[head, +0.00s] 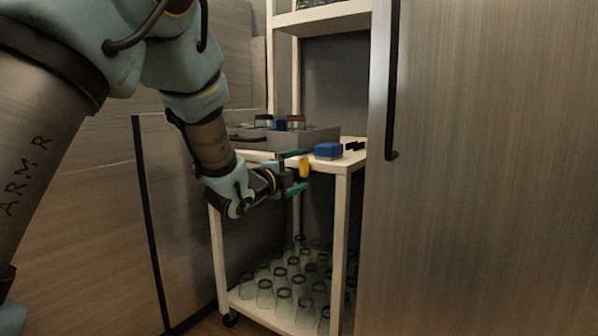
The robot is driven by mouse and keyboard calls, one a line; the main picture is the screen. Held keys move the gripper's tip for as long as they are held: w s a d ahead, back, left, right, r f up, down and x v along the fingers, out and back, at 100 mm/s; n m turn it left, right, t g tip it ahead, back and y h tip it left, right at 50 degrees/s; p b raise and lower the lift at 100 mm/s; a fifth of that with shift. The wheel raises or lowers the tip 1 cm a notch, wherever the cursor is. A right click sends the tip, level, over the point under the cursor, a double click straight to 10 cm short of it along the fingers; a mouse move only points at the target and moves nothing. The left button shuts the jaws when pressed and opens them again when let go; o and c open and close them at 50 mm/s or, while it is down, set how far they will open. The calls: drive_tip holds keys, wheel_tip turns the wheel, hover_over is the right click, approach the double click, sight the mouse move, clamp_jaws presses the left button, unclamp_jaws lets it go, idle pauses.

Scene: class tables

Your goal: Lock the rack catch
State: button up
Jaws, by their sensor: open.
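The rack (341,207) is a pale shelf unit on casters, standing in the gap beside a wooden door panel. A small yellow piece (304,168) shows at the front of its middle shelf; it may be the catch, but its shape and whether it is locked are too small to tell. My gripper (307,169) reaches in from the left at middle shelf height. Its two teal fingers are open, one above and one below the yellow piece. I cannot tell whether they touch it. The gripper and wrist hide part of the shelf's front edge.
A blue box (328,151) and small black items sit on the middle shelf, beside a grey tray (318,138) holding small items. Several glass jars (284,297) fill the bottom shelf. The wooden door (480,170) with a black handle (393,90) stands close on the right.

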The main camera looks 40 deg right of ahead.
drive_tip(key=v, duration=1)
drive_tip(key=shift+a+p, duration=0.3)
drive_tip(key=shift+a, duration=0.1)
